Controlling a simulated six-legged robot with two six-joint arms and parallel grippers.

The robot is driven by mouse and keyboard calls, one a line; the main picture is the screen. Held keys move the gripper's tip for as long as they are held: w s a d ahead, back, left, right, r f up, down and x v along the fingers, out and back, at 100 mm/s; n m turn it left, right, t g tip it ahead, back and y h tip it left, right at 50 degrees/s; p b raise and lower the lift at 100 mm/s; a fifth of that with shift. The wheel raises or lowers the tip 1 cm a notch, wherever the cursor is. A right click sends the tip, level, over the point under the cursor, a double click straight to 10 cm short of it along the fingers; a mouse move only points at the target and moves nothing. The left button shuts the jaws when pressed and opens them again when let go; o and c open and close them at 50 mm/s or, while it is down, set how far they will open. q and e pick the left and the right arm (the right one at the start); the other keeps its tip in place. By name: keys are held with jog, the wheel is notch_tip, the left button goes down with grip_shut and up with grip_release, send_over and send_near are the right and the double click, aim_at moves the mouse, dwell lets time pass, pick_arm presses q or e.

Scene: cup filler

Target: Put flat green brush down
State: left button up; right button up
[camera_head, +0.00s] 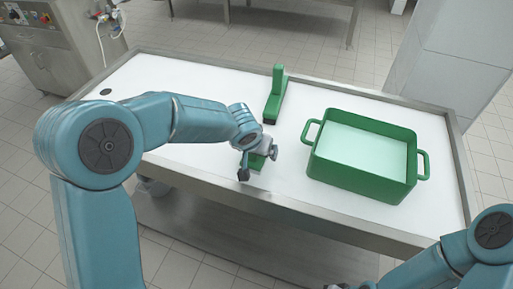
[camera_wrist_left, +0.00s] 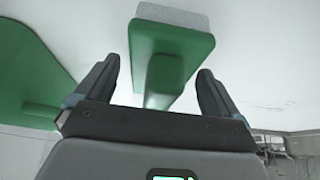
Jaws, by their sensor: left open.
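A green brush shows in the left wrist view (camera_wrist_left: 172,45), with a flat green back, a green handle and pale grey bristles. In the head view it is a small green patch (camera_head: 257,161) on the white table top, mostly hidden by my left gripper (camera_head: 258,163). My left gripper is open, and in the wrist view its fingers (camera_wrist_left: 157,75) stand apart on either side of the brush handle, with gaps visible. At the bottom edge of the head view, a small grey piece that may be my right gripper (camera_head: 337,287) is cut off.
A second green brush (camera_head: 275,96) with a raised end stands farther back on the white table (camera_head: 215,85). A green two-handled tub (camera_head: 360,180) with pale contents stands to the right. The table's left part is clear apart from a small dark disc (camera_head: 106,92).

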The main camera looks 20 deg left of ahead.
pick_arm(q)
jog(key=v, duration=1.2)
jog(key=shift+r, duration=0.15)
pick_arm(e)
jog(key=shift+r, duration=0.5)
pick_arm(q)
jog(key=shift+s, duration=0.15)
pick_arm(e)
jog(key=shift+s, duration=0.15)
